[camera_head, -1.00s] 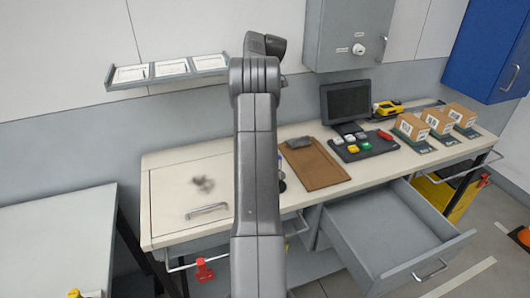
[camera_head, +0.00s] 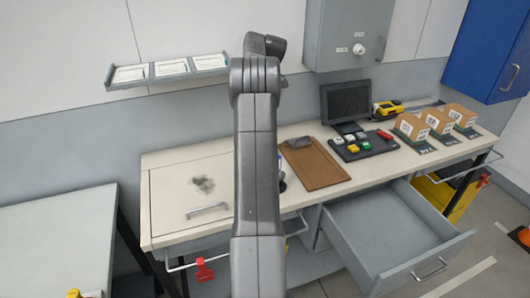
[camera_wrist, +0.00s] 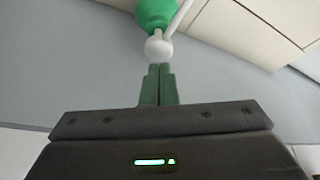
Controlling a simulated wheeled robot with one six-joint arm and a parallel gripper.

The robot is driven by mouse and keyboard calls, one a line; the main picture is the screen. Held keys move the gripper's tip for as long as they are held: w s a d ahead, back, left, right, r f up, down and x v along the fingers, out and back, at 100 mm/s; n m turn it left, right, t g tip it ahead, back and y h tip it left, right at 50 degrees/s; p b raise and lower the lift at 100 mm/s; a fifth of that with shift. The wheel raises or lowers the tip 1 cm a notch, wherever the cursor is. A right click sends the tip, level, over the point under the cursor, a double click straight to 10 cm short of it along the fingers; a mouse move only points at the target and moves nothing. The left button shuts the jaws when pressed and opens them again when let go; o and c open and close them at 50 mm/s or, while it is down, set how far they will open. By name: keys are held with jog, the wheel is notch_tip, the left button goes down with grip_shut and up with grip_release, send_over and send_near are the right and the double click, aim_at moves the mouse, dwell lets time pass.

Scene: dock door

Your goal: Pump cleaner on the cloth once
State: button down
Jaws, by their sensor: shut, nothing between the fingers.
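A green bottle (camera_wrist: 155,12) with a white pump head (camera_wrist: 158,47) shows at the top of the wrist view, cut off by the frame edge. My gripper (camera_wrist: 158,70) is shut and empty. Its green fingertips are right at the white pump head; I cannot tell whether they touch it. In the head view my arm hides the gripper and the bottle. I cannot make out a cloth in either view.
A dark smudge (camera_head: 203,184) marks the left of the workbench (camera_head: 165,205). A brown clipboard (camera_head: 318,168), a button panel (camera_head: 362,147), a monitor (camera_head: 346,102) and boxes (camera_head: 411,126) stand to the right. An open drawer (camera_head: 375,225) juts out in front.

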jog(key=shift+f+b, duration=0.5)
jog(key=shift+f, duration=0.85)
jog(key=shift+r+p, duration=1.25)
jog(key=shift+r, duration=0.15)
notch_tip(320, 180, up, 6)
jog(key=shift+f, duration=0.1)
